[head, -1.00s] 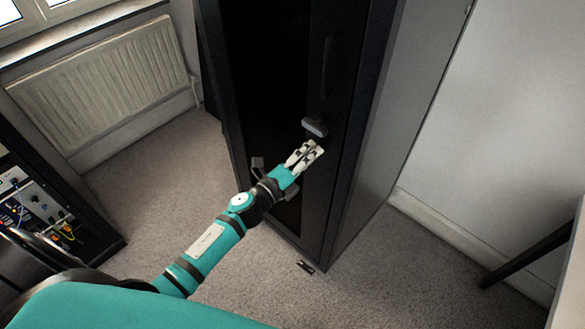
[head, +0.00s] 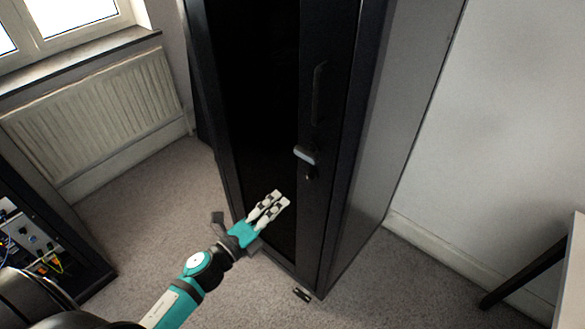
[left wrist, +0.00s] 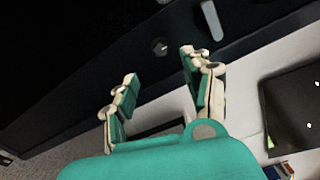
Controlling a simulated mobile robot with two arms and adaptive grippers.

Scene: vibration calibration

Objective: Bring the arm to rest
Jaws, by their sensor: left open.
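My left arm (head: 200,268) reaches in from the bottom left in the head view, teal with black joints. My left gripper (head: 270,204) has pale fingers and is open and empty. It is in front of the lower part of a tall black cabinet (head: 262,80), below and left of the cabinet's handle (head: 305,155), and apart from that handle. In the left wrist view the two fingers of my left gripper (left wrist: 160,88) stand apart with nothing between them. My right gripper is not in view.
A radiator (head: 95,115) is under the window at the left. An equipment rack (head: 45,245) with cables stands at the lower left. A dark table leg (head: 525,272) is at the lower right. Carpet (head: 150,215) between rack and cabinet is clear.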

